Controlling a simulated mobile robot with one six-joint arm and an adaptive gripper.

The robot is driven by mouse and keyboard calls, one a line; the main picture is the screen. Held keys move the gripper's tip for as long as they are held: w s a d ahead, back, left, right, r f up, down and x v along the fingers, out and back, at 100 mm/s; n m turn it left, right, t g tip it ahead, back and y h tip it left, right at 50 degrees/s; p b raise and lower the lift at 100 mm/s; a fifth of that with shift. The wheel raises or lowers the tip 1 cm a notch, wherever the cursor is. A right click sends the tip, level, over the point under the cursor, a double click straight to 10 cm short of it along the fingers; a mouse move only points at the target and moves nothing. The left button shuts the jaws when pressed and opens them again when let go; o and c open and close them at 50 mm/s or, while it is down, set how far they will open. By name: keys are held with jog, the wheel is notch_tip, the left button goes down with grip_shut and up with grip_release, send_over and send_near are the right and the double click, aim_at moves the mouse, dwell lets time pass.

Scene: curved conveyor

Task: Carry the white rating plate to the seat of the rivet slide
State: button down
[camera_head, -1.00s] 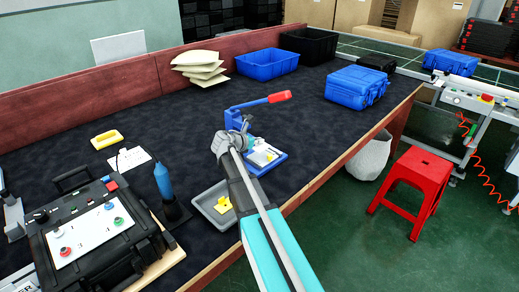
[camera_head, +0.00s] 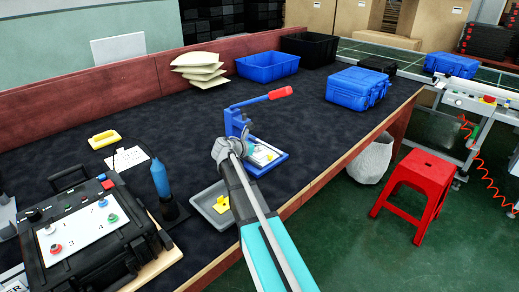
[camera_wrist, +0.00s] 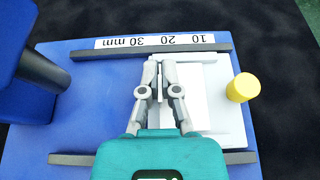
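The rivet slide is a pale carriage (camera_wrist: 224,108) with a yellow knob (camera_wrist: 242,87), on the blue base (camera_wrist: 85,115) of the rivet press in the wrist view. The blue press (camera_head: 237,121) with its red-tipped lever also shows in the head view. My gripper (camera_wrist: 160,66) is over the left part of the carriage, its fingers nearly together. A thin pale edge between them looks like the white rating plate (camera_wrist: 160,82), seen edge-on. The fingers hide most of it, and I cannot tell whether it touches the seat.
A grey tray (camera_head: 203,205) with a yellow piece (camera_head: 222,205) lies in front of the press. A scale strip (camera_wrist: 160,42) borders the slide.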

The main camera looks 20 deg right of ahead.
jog(key=shift+f, duration=0.15)
jog(key=c, duration=0.8)
grip_release()
jog(key=shift+r, duration=0.3)
jog(key=p+v, duration=0.4)
jog(key=v, duration=0.8)
jog(key=shift+f+p, duration=0.15)
jog(key=shift+p, duration=0.15)
